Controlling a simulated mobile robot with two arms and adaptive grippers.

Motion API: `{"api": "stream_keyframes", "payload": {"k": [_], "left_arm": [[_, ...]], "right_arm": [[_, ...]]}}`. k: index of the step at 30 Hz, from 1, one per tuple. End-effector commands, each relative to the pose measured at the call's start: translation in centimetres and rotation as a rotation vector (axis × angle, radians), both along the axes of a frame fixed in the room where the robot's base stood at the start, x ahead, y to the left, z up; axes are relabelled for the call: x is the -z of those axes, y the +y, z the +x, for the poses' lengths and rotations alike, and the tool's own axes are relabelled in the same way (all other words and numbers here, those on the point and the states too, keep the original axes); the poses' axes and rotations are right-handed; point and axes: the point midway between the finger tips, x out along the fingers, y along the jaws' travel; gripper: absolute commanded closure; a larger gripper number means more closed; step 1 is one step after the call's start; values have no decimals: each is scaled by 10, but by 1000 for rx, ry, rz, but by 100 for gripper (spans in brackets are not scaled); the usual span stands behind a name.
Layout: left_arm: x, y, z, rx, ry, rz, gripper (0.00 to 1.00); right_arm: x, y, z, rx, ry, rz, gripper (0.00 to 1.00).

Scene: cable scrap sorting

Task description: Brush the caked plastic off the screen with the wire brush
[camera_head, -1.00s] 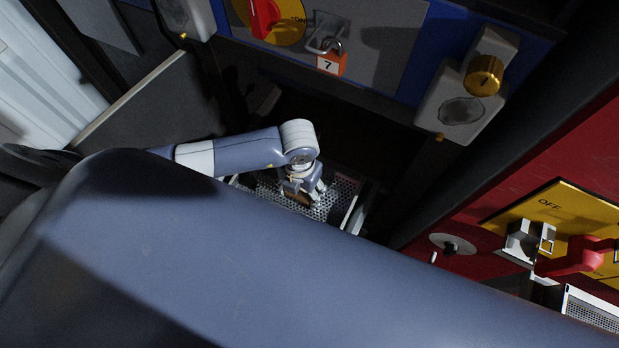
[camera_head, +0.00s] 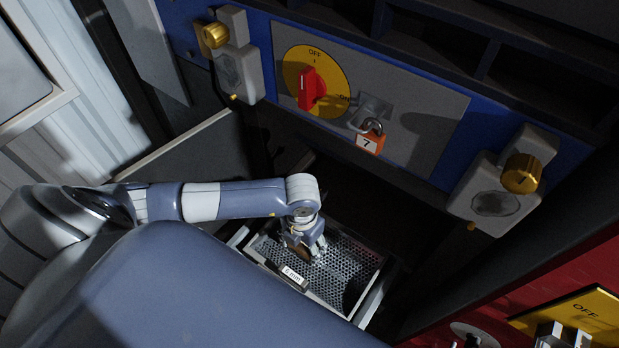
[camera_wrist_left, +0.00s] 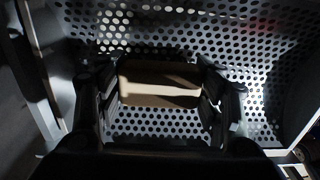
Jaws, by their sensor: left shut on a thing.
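My left gripper (camera_head: 307,252) is over the left part of the screen. In the left wrist view its fingers (camera_wrist_left: 160,92) are shut on a brown wooden block, the back of the wire brush (camera_wrist_left: 158,84). The bristles are hidden beneath it, so I cannot tell whether they touch the screen. No caked plastic is clearly visible. My right gripper is not in view.
Grey latches with brass knobs (camera_head: 521,174) flank the opening. A red panel (camera_head: 560,285) is at lower right. My large arm link covers the lower left.

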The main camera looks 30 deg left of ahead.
Motion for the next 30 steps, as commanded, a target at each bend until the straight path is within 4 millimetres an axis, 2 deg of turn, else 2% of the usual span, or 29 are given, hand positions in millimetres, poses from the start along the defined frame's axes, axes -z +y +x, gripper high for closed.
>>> {"api": "stream_keyframes", "payload": {"k": [6, 16, 30], "left_arm": [[2, 15, 0, -1, 2, 2, 57], [0, 16, 0, -1, 4, 4, 57], [-47, 15, 1, 0, 1, 1, 57]], "right_arm": [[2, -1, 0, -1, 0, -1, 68], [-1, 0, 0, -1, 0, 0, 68], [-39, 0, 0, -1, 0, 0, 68]]}}
